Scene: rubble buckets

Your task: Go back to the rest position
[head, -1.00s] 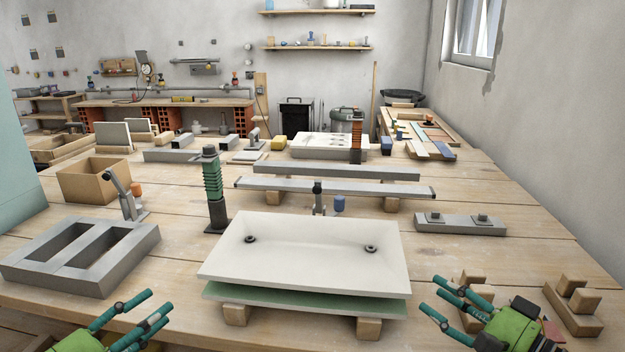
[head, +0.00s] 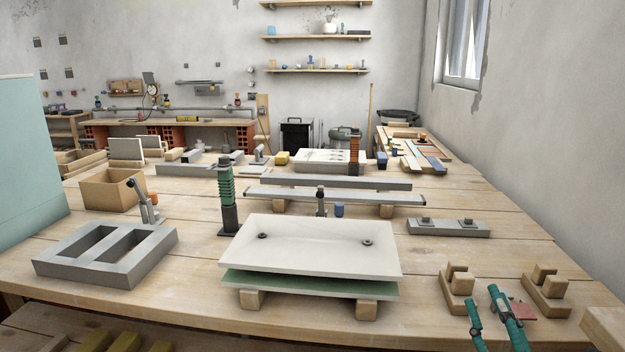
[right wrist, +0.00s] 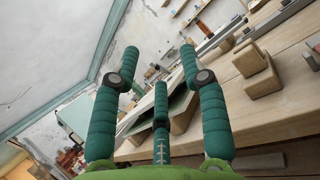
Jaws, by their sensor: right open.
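My right gripper (head: 484,305) shows at the lower right of the head view, in front of the table's near edge, with green fingers apart and nothing between them. In the right wrist view its fingers (right wrist: 155,75) are spread and empty. My left gripper is out of the head view. A white tray-like panel (head: 315,247) lies over a green panel (head: 300,286) on wooden blocks at the table's front middle. The right gripper is to the right of them, apart from them.
The wooden table (head: 205,270) fills the middle. A grey two-slot frame (head: 60,268) lies at left, near a cardboard box (head: 108,190). A green-black post (head: 227,200) stands behind the panels. Notched wooden blocks (head: 457,290) and (head: 545,293) flank the right gripper. The table's right middle is mostly clear.

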